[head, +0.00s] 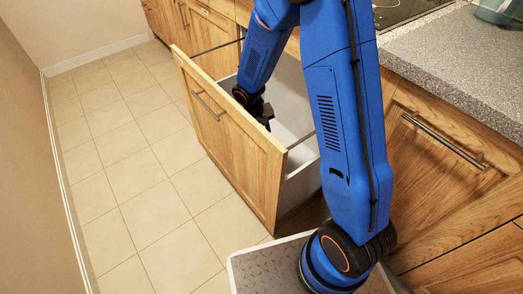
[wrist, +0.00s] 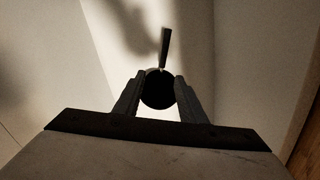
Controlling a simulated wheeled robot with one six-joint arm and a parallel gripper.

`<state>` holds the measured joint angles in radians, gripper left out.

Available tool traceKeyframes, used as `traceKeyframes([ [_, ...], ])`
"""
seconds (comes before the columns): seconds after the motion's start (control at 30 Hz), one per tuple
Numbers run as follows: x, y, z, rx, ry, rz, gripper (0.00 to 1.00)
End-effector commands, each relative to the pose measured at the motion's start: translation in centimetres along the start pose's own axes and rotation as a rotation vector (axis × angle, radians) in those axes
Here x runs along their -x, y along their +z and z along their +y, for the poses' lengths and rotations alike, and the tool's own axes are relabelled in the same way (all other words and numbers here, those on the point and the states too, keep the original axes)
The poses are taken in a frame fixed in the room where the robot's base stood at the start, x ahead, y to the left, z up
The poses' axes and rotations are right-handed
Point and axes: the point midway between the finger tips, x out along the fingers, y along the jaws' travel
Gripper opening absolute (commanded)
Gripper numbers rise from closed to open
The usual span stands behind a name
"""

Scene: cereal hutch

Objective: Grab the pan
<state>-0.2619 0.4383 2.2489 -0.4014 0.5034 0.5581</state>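A small round black pan (wrist: 158,90) lies in the pale drawer, with its dark handle (wrist: 164,46) pointing up in the wrist view. My gripper (wrist: 160,76) is open, its two fingers spread to either side of the pan's round body in that view. The fingers overlap the pan's sides in the picture; I cannot tell whether they touch it. In the head view my gripper (head: 266,118) reaches down into the open drawer (head: 229,146), just behind its wooden front. The pan is hidden there by the drawer front and my arm.
The drawer's pale side wall (head: 303,160) stands close to the right of my arm. A speckled countertop (head: 455,62) with a dark hob (head: 395,10) is above the cabinets. A closed cabinet (head: 450,150) is at the right. The tiled floor (head: 130,170) at left is clear.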

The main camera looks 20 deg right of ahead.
Motion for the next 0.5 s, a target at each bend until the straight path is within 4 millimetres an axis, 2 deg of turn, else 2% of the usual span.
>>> traceKeyframes([
  [0.1,-2.1,-0.3,-1.0,0.009,0.004,-0.014,0.37],
  [0.37,-4.1,-0.4,-1.6,0.013,0.006,-0.022,0.37],
  [0.5,-6.0,-0.3,-1.6,0.014,0.006,-0.024,0.37],
])
